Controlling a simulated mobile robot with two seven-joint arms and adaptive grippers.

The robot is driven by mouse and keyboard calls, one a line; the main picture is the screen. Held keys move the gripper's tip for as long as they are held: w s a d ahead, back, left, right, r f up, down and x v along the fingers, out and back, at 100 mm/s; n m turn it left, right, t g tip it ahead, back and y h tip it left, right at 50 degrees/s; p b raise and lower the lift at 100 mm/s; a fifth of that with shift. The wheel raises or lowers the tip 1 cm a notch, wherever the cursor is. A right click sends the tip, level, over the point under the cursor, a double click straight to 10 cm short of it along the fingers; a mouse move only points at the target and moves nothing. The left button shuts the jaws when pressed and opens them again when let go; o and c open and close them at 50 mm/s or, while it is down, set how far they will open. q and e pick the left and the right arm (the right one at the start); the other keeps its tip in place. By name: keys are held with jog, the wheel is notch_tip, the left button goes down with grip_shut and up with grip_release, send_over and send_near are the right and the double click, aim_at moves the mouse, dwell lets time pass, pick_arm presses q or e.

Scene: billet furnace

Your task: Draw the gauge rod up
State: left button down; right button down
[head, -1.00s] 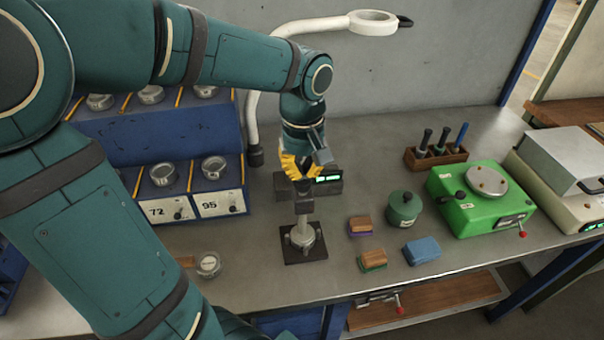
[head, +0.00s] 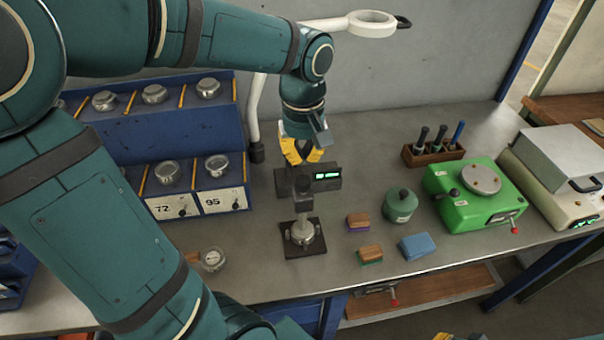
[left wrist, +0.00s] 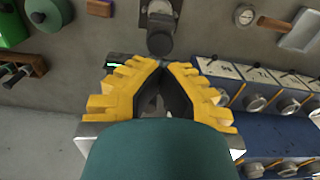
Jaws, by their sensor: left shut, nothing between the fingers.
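The gauge stands on a dark square base (head: 317,245) on the bench. Its silver lower part (head: 303,228) is upright, with a dark upper part (head: 303,190) above it. A readout box with green digits (head: 327,176) is behind it. My left gripper (head: 306,160) is shut and empty, fingers pointing down just behind and above the gauge's dark top. In the left wrist view the left fingertips (left wrist: 165,66) meet close to a dark round knob-like end (left wrist: 160,43); I cannot tell whether they touch. My right gripper (head: 460,337) shows only as yellow slivers at the bottom edge.
A blue rack with metal cups (head: 200,201) stands left of the gauge. Wooden-topped blocks (head: 358,222), a blue block (head: 417,246), a green pot (head: 400,207) and a green machine (head: 470,205) are at right. A white lamp arm and ring (head: 372,23) are behind.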

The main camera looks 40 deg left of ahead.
pick_arm(q)
notch_tip(320, 180, up, 3)
jog(key=shift+p, duration=1.1)
jog(key=c, duration=0.5)
grip_release()
jog(key=shift+c, duration=0.2)
notch_tip(320, 180, up, 6)
jog(key=p, duration=0.5)
